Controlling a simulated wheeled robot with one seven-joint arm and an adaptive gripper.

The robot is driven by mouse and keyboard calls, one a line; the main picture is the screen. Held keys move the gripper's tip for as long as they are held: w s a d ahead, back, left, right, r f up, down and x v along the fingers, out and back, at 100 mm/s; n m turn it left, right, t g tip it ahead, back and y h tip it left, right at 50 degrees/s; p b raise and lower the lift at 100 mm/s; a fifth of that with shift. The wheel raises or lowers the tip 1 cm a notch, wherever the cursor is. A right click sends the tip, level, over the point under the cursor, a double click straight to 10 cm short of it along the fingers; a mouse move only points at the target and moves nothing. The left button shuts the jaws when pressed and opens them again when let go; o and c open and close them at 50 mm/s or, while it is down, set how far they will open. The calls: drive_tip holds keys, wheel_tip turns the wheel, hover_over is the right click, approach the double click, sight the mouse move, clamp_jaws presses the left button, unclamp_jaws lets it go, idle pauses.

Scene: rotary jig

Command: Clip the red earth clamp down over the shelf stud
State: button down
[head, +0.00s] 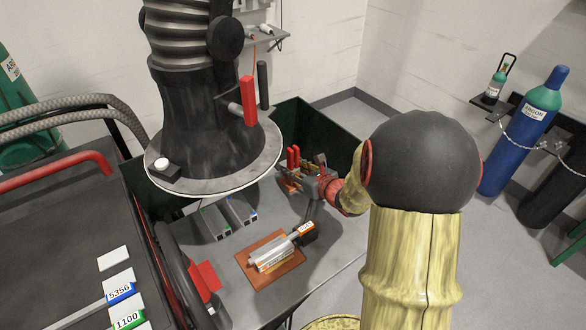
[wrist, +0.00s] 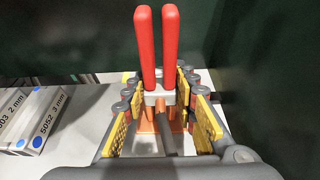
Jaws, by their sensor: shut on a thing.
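The red earth clamp (wrist: 157,50) stands upright in the wrist view, its two red handles pointing up from a grey metal body. My gripper (wrist: 160,102) has its yellow-padded fingers on both sides of that body and is shut on the clamp. In the head view the red handles (head: 293,157) show just left of my gripper (head: 306,174), over the far part of the grey bench. Orange-copper metal and a dark rod show below the clamp in the wrist view. I cannot make out the shelf stud, nor whether the clamp touches it.
Labelled boxes (head: 238,210) stand on the grey bench left of my gripper; they also show in the wrist view (wrist: 45,115). A brown board (head: 262,275) with a silver tool lies nearer. Dark green panels (head: 305,117) rise behind.

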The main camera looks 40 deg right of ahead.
drive_tip(key=shift+f, duration=0.1)
drive_tip(key=c, duration=1.7)
unclamp_jaws()
drive_tip(key=o, duration=0.4)
drive_tip(key=shift+c, duration=0.2)
drive_tip(key=shift+f, duration=0.1)
drive_tip(key=shift+s, duration=0.1)
drive_tip(key=v, duration=1.1)
drive_tip(key=shift+s+r, duration=0.25)
drive_tip(key=shift+s, duration=0.1)
drive_tip(key=shift+a, duration=0.1)
